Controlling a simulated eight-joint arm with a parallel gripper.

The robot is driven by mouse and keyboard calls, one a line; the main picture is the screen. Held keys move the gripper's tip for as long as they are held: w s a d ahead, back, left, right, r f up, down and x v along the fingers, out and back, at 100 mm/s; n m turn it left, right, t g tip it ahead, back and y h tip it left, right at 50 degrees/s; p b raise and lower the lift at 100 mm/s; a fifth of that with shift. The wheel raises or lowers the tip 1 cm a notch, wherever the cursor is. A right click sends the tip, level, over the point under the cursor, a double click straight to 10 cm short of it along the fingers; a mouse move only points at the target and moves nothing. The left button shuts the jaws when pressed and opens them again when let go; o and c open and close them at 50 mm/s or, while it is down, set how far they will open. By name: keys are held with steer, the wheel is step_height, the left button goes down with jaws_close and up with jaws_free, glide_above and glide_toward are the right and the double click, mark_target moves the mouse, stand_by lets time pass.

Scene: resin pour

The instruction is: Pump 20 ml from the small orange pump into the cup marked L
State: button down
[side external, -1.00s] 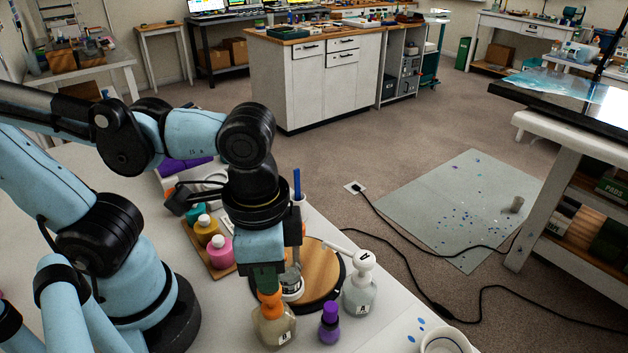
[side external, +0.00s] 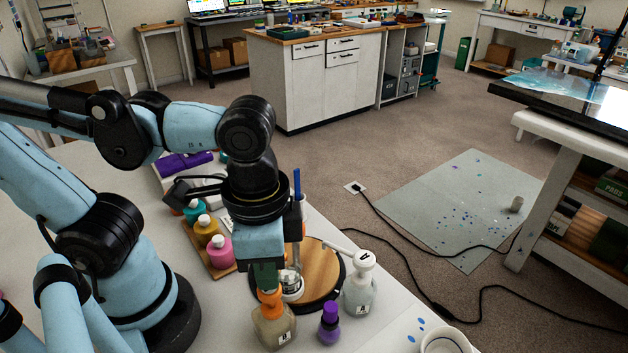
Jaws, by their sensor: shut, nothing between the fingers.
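The small pump bottle with the orange head (side external: 270,303) and amber body (side external: 274,328) stands upright at the front of the bench. My gripper (side external: 266,284) is shut and empty, pointing down at the top of the orange head; its tips seem to touch it, but I cannot tell for sure. A small cup (side external: 291,287) with a pale label stands on a round wooden board with a black rim (side external: 336,290), just behind the pump and partly hidden by my gripper. Its letter is too small to read.
A larger white-headed pump bottle (side external: 360,290) stands right of the board. A purple-capped bottle (side external: 329,325) is right of the orange pump. A white container (side external: 446,342) sits at the bottom edge. Pink (side external: 220,252), yellow and teal bottles stand on a wooden tray to the left.

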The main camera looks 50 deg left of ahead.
steer(key=shift+f, duration=0.1)
steer(key=shift+f, duration=1)
steer(key=shift+r, duration=1.1)
steer(key=shift+r, duration=3)
